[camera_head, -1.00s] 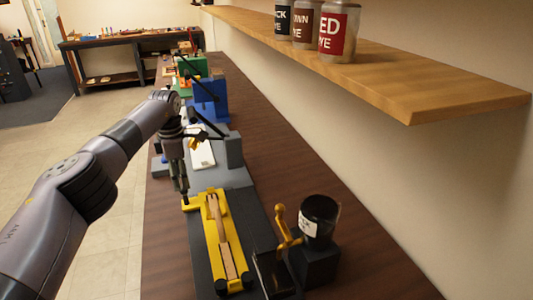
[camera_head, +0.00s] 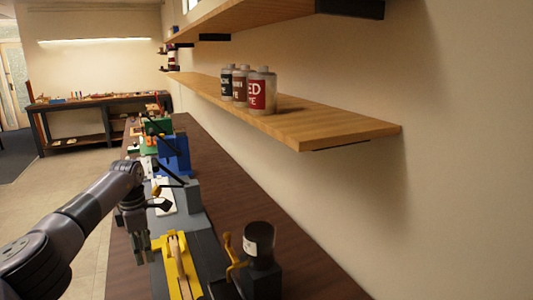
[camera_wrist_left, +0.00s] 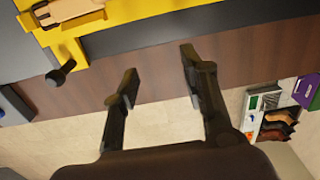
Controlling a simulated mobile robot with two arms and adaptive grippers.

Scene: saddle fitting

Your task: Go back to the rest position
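My left gripper (camera_head: 145,248) hangs at the left edge of the workbench in the head view, beside the yellow fixture (camera_head: 187,285). In the left wrist view its two fingers (camera_wrist_left: 155,75) stand apart with nothing between them. The yellow fixture holds a long tan wooden piece (camera_head: 178,258) and also shows at the top left of the left wrist view (camera_wrist_left: 110,12), apart from the fingers. My right gripper is not in either view.
The dark brown workbench (camera_head: 290,262) runs along the wall. A black container (camera_head: 259,240) stands right of the yellow fixture. Blue (camera_head: 174,152) and green (camera_head: 158,126) fixtures stand farther back. A wooden shelf (camera_head: 320,124) with dye bottles (camera_head: 262,92) hangs above. Floor at left is clear.

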